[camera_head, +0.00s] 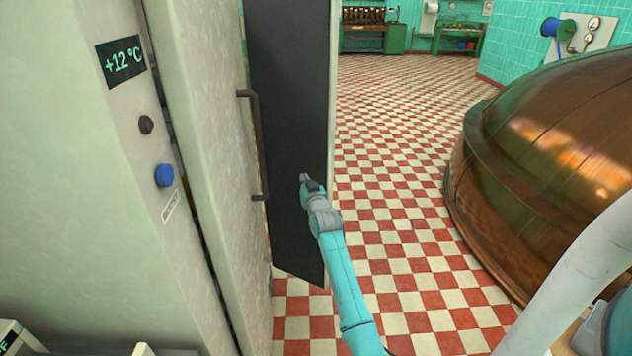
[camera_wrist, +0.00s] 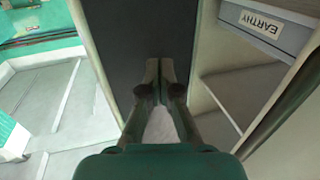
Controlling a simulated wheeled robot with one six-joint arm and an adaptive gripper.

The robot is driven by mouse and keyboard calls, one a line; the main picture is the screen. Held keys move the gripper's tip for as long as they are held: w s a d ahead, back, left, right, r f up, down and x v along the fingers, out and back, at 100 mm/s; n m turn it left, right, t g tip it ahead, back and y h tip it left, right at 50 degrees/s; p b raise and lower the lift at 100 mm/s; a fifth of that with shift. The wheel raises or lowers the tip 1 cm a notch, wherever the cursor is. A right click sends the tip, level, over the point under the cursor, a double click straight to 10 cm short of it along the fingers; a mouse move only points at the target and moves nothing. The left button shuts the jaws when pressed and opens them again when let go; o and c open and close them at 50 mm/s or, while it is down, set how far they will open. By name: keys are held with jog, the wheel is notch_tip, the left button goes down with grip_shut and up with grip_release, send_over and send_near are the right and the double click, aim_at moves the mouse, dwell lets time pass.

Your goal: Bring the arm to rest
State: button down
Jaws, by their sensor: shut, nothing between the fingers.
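My teal arm reaches up from the bottom of the head view, and my gripper (camera_head: 305,180) is at its far end, in front of a dark panel (camera_head: 290,95). In the wrist view my gripper (camera_wrist: 160,72) is shut and its fingers hold nothing. The dark panel (camera_wrist: 150,28) lies beyond the fingertips there. I cannot tell whether they touch it.
A pale cabinet with a dark handle (camera_head: 256,145), a +12°C display (camera_head: 121,60) and a blue button (camera_head: 164,175) stands at left. A copper kettle (camera_head: 550,170) stands at right. Checkered floor (camera_head: 400,150) between is clear. The wrist view shows an EARTHY label (camera_wrist: 258,23).

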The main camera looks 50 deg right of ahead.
jog(key=shift+s+d, duration=1.05)
jog(key=shift+s, duration=0.25)
jog(key=s+a+f+n+y, duration=0.1)
jog(key=s+a+f, duration=0.2)
jog(key=a+f, duration=0.5)
jog(key=s+a+f+y, duration=0.1)
jog(key=s+a+f, duration=0.3)
jog(key=a, duration=0.6)
jog(key=s+a+f+n+y, duration=0.1)
jog(key=s+a+f, duration=0.1)
jog(key=s+a, duration=0.3)
jog(key=s+a+f+t+y, duration=0.1)
jog(key=s+a+f, duration=0.25)
jog(key=a, duration=0.35)
jog(key=s+a+f+n+y, duration=0.1)
jog(key=s+a+f, duration=0.1)
jog(key=s+a, duration=0.35)
jog(key=s+a+r+n+y, duration=0.2)
jog(key=s+a+y, duration=0.1)
jog(key=s+a, duration=1)
jog(key=s+a+r+n+y, duration=0.1)
jog(key=s+a+r, duration=0.1)
jog(key=s+r, duration=0.3)
jog(key=s+a+r+n+y, duration=0.1)
jog(key=s+r, duration=0.4)
jog(key=s, duration=0.5)
jog(key=shift+s+a+r+g+y, duration=0.2)
jog(key=shift+s+a+g+y, duration=0.1)
jog(key=shift+s+a+y, duration=0.1)
